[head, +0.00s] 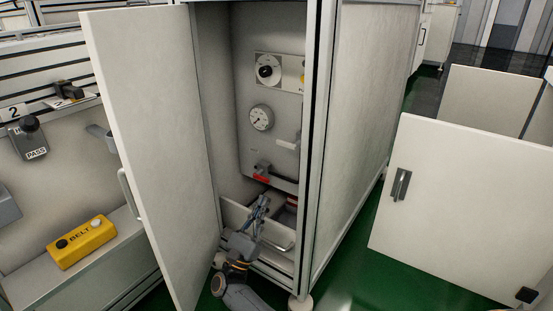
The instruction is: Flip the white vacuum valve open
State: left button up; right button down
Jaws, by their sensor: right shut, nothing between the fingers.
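An open cabinet holds a grey back panel (275,35) in the head view. A white lever (287,144), which looks like the vacuum valve's handle, sticks out at the panel's right side, roughly level and tilted slightly. My right gripper (263,200) is shut and empty. It points up inside the lower cabinet, below the white lever and apart from it. My left gripper is not in view.
A round gauge (261,118), a black rotary knob (265,71) and a red-handled part (261,174) sit on the panel. A drawer (235,214) is low inside. The cabinet door (150,130) stands open at left. A yellow BELT box (82,242) lies farther left.

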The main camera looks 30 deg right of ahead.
jog(key=a+r+b+x, duration=0.2)
jog(key=x, duration=1)
jog(key=shift+s+d+r, duration=0.2)
jog(key=shift+s+d, duration=0.05)
